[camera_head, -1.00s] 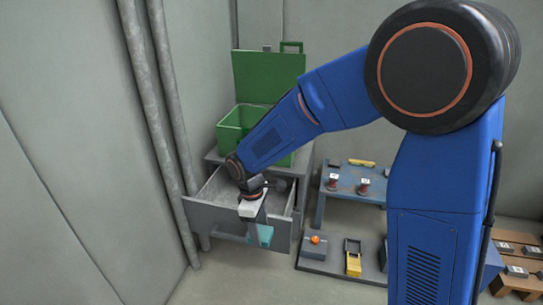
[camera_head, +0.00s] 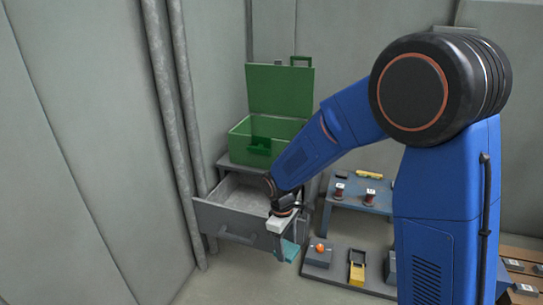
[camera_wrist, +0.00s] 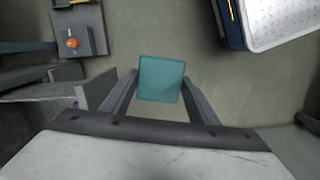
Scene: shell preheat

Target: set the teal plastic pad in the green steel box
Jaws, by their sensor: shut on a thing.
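The teal plastic pad (camera_wrist: 161,79) is held between the two fingers of my gripper (camera_wrist: 160,92) in the wrist view. In the head view the pad (camera_head: 290,250) hangs below my gripper (camera_head: 283,238), partly hidden by it, beside the right front of the open drawer. The green steel box (camera_head: 246,150) stands on top of the grey cabinet, behind my forearm, with its lid raised. Its right part is hidden by my arm.
The grey drawer (camera_head: 222,219) is pulled out below the box and looks empty. A blue bench (camera_head: 352,205) with small red-based items stands to the right. A low grey board on the floor bears an orange-button box (camera_head: 318,254) and a yellow item (camera_head: 357,272).

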